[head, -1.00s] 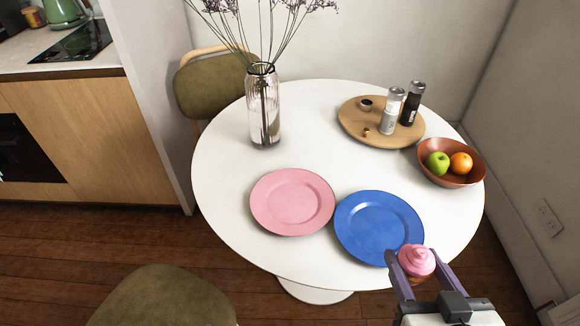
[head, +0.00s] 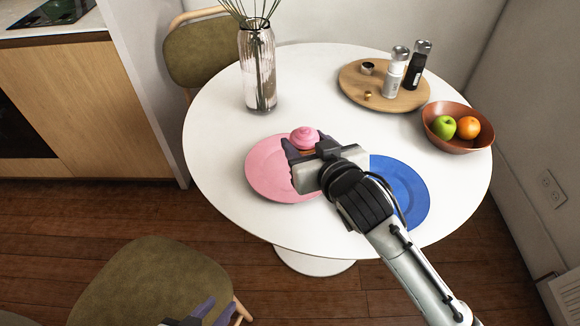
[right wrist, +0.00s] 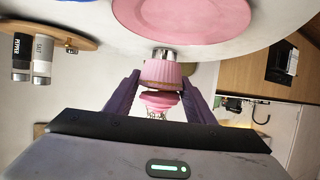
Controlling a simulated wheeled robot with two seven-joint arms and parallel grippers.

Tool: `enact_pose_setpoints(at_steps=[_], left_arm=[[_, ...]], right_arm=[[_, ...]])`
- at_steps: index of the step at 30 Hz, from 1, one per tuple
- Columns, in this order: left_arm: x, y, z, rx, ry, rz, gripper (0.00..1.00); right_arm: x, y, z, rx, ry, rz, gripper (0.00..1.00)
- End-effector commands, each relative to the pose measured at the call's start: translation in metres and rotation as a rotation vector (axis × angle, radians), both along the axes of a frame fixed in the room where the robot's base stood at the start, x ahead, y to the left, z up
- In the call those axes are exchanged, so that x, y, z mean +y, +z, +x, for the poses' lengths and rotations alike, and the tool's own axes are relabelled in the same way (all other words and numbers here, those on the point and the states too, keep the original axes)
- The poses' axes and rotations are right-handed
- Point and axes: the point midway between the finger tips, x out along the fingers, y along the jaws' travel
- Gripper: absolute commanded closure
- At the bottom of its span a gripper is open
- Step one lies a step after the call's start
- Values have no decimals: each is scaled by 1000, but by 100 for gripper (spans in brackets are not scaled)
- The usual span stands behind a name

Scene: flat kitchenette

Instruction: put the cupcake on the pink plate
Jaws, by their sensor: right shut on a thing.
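The cupcake (head: 304,137), with pink icing, is held upright in my right gripper (head: 306,150), which is shut on it. In the head view it overlaps the far right rim of the pink plate (head: 268,172). In the right wrist view the cupcake (right wrist: 163,75) sits between the fingers, and a gap shows between its base and the pink plate (right wrist: 190,15), so it is held above the table. My right gripper hides the plate's right part. My left gripper (head: 213,311) is low at the bottom edge, partly cut off, its fingertips apart and empty.
The blue plate (head: 408,190) is partly under my right arm. A glass vase (head: 258,70) stands behind the pink plate. A wooden board (head: 352,82) with shakers and a fruit bowl (head: 440,138) are at the right. Chairs (head: 150,285) stand around the white table (head: 215,110).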

Motion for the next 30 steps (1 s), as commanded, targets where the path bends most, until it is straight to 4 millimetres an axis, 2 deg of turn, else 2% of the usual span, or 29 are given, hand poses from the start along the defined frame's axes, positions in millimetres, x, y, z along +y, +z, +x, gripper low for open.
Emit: enact_pose_setpoints(at_steps=[3,10,18,25,30], left_arm=[[-1,-7,1,2,-1,0,69],[-1,-10,2,1,-2,1,69],[-2,-15,4,-3,-4,1,69],[-4,-15,5,-7,-5,-2,69],[-5,-16,7,-12,-7,-2,69]], right_arm=[[17,8,20,-5,36,-1,56],[31,12,35,0,67,1,56],[31,-35,35,2,68,0,56],[31,-54,35,1,68,1,56],[31,-79,35,2,68,0,56]])
